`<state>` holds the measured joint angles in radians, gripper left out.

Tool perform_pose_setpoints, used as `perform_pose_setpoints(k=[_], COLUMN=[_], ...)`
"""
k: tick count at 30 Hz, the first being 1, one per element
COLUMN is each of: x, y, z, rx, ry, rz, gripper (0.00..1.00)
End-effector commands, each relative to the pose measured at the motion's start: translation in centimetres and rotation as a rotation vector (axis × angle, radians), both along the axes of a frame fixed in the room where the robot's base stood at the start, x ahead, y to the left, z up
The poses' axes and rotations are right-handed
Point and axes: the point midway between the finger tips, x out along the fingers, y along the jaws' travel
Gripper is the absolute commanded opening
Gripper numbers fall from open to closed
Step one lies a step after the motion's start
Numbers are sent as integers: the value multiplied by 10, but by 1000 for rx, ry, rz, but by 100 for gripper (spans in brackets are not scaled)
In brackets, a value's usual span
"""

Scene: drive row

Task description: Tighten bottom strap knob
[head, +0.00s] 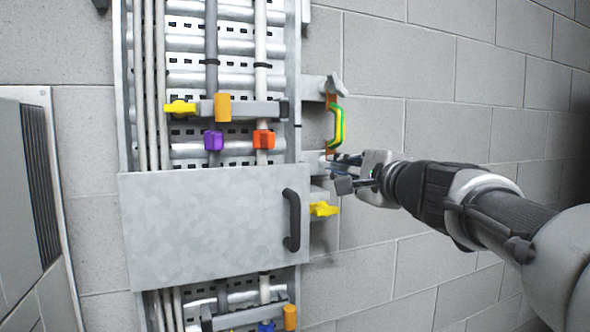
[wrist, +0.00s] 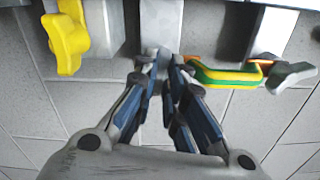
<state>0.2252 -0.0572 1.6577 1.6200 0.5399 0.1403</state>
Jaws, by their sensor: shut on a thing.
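My gripper (head: 345,172) is at the right side of the cable tray, level with the top of the grey cover plate.
The grey cover plate (head: 205,230) with a black handle (head: 291,220) spans the tray. A bare block wall (head: 430,90) lies to the right.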

Motion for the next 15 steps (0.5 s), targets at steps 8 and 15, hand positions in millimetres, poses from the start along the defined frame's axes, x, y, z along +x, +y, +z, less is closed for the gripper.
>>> perform_pose_setpoints(k=[8, 15], x=[0, 0], y=[0, 0], z=[2, 3], rx=[247, 438], ry=[78, 140], rz=[0, 1], gripper=[0, 0])
